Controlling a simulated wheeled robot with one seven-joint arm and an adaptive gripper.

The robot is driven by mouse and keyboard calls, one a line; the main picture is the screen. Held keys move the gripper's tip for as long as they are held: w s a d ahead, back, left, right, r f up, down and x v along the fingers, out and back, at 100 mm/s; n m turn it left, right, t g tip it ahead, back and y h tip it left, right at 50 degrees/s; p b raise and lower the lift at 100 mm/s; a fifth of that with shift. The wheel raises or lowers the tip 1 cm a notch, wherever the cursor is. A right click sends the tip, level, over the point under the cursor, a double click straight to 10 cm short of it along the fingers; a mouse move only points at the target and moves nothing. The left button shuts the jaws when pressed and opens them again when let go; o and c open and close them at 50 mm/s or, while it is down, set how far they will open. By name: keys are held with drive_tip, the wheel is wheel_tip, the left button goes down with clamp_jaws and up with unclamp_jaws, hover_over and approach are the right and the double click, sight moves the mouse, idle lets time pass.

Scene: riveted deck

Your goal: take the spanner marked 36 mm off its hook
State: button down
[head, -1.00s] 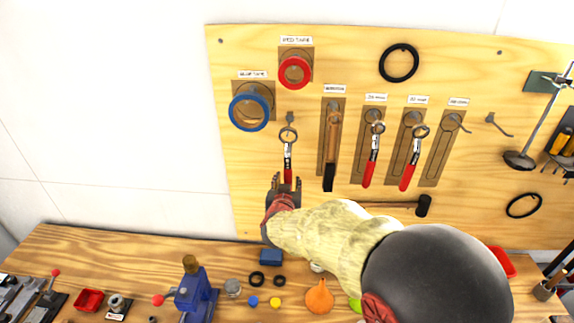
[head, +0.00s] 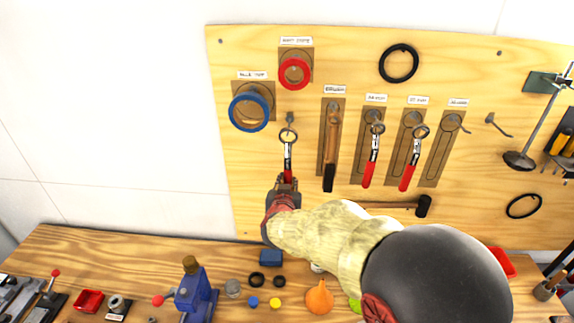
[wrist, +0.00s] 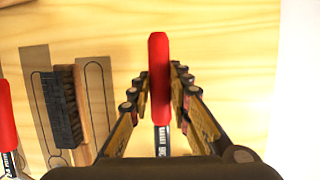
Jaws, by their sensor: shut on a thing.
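In the wrist view, the red grip (wrist: 159,95) stands between my two fingers (wrist: 160,76). The marking on its shank shows partly; it looks like 36 mm but is small and partly cut off by my gripper. Two similar red spanners (head: 371,160) (head: 408,165) hang further right.
A brush (head: 332,150) hangs close to the right of the held spanner, on a labelled backing. A labelled outline at the right (head: 440,155) has an empty hook. Tape rolls (head: 249,108) hang upper left. A hammer (head: 423,206) lies across lower pegs. Bench items stand below.

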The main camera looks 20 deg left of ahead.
drive_tip(key=shift+r+p, duration=0.65)
drive_tip(key=shift+r, duration=0.05)
drive_tip(key=s+d+p, duration=0.1)
drive_tip(key=s, duration=0.6)
drive_tip(key=shift+s+d+r, duration=0.15)
drive_tip(key=shift+d, duration=0.05)
idle(1.3)
drive_tip(key=s+d+p, duration=0.1)
drive_tip(key=s+p, duration=0.1)
drive_tip(key=s, duration=0.6)
drive_tip(key=shift+d, duration=0.3)
drive_tip(key=shift+w, duration=0.1)
idle(0.3)
